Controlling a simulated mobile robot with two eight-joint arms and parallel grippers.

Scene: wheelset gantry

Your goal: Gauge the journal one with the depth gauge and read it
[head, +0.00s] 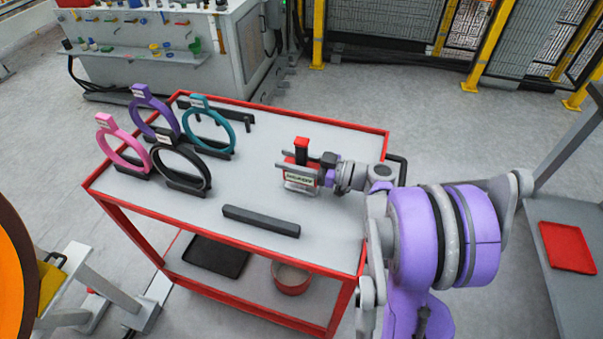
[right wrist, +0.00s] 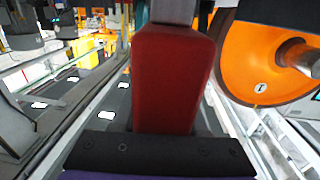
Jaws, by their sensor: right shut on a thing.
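The depth gauge (head: 301,148) stands upright on the cart's grey top, at the right half. It has a red block on top and a pale label lower down that seems to say READY. My right gripper (head: 304,165) is shut on it from the right. In the right wrist view the gauge's red body (right wrist: 172,80) fills the middle, between the fingers. The same view shows an orange wheel (right wrist: 245,60) with a dark round stub (right wrist: 296,56) and a small round tag marked 1. In the head view only part of the orange wheel (head: 12,270) shows. My left gripper is not in view.
On the red-framed cart (head: 340,124), pink (head: 104,126), purple (head: 140,93), teal (head: 236,124) and black (head: 207,172) ring gauges stand at the left. A dark bar (head: 261,221) lies in front. A red tray (head: 568,247) lies at the far right.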

